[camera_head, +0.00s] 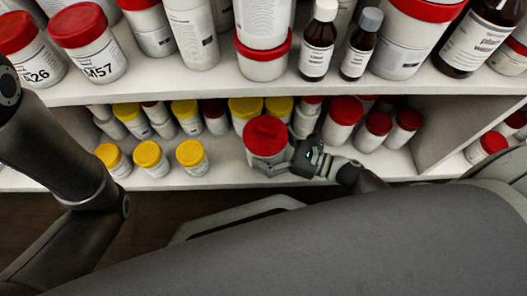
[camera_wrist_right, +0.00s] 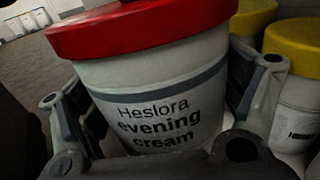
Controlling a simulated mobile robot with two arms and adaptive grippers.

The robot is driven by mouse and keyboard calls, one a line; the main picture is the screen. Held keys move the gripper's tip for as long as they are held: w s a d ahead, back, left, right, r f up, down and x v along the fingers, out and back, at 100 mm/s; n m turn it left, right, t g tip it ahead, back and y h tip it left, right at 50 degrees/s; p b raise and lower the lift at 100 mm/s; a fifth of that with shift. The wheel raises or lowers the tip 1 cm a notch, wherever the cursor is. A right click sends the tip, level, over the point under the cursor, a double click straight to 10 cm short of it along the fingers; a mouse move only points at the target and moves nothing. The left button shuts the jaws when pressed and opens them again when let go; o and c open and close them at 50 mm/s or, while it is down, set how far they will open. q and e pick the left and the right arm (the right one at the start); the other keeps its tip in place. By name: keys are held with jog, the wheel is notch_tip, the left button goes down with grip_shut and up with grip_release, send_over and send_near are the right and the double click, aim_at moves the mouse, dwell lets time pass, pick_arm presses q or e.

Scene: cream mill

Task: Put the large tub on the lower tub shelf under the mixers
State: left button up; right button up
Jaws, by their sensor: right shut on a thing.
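The large tub (camera_head: 266,137) is white with a red lid. It is at the front of the lower shelf (camera_head: 222,177), in the middle of the head view. In the right wrist view the large tub (camera_wrist_right: 150,95) reads "Heslora evening cream". My right gripper (camera_head: 290,166) is shut on it from the front right, with a finger on each side in the wrist view. The tub looks close to upright in the head view. I cannot tell whether its base touches the shelf. My left arm shows at the left, but its gripper is out of view.
Yellow-lidded tubs (camera_head: 148,155) stand left of the large tub and behind it. Red-lidded tubs (camera_head: 345,112) stand to its right. The upper shelf (camera_head: 215,86) overhangs, crowded with tubs and bottles. A divider (camera_head: 455,125) closes the bay on the right. Some bare shelf shows at the front.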

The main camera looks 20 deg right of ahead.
jog(key=shift+w+a+f+b, duration=0.1)
jog(key=shift+w+f+b, duration=0.05)
jog(key=shift+f+b, duration=0.65)
jog(key=shift+w+a+f+b, duration=0.1)
jog(key=shift+f+b, duration=0.35)
jog(key=shift+f, duration=0.6)
jog(key=shift+f, duration=0.1)
jog(key=o, duration=0.6)
jog(key=shift+f, duration=0.15)
jog(key=shift+o, duration=1)
